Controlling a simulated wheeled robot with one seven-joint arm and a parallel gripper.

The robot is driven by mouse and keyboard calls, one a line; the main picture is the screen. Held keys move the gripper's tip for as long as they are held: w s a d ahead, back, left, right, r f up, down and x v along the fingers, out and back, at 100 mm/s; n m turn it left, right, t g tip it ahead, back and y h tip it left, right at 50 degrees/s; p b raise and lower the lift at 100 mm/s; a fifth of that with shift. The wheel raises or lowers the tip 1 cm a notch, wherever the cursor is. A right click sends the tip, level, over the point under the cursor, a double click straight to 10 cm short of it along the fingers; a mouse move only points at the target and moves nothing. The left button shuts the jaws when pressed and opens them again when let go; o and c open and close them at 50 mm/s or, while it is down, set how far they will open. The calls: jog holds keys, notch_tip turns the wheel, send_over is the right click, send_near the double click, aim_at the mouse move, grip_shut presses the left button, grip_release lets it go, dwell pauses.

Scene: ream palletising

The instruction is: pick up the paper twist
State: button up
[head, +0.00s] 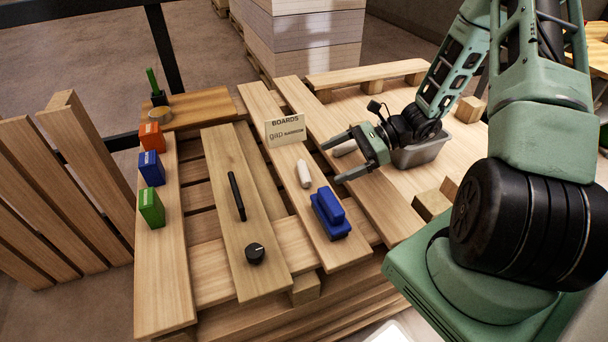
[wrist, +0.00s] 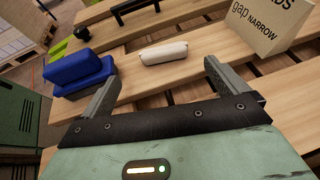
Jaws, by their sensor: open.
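A white, rounded roll that looks like the paper twist (head: 303,173) lies on a pallet board between the sign and the blue block. It also shows in the wrist view (wrist: 164,52), beyond the fingertips and between them. My gripper (head: 331,161) is open and empty, to the right of this roll in the head view, its fingers pointing toward it. The gripper also shows in the wrist view (wrist: 161,74). A second pale piece (head: 345,148) shows between the fingers in the head view, partly hidden; I cannot tell what it is.
A blue two-part block (head: 330,214) sits close to the roll. A "BOARDS gap NARROW" sign (head: 285,130) stands behind it. A black bar (head: 236,196) and a black knob (head: 255,253) lie on the board to the left. A metal tray (head: 422,153) is behind my gripper. Gaps separate the boards.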

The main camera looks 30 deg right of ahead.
aim_at(313, 169)
jog(key=shift+w+b+x, duration=0.15)
jog(key=shift+x, duration=1.55)
jog(key=shift+w+b+x, duration=0.15)
jog(key=shift+x, duration=1.55)
jog(key=shift+d, duration=0.2)
jog(key=c, duration=1.1)
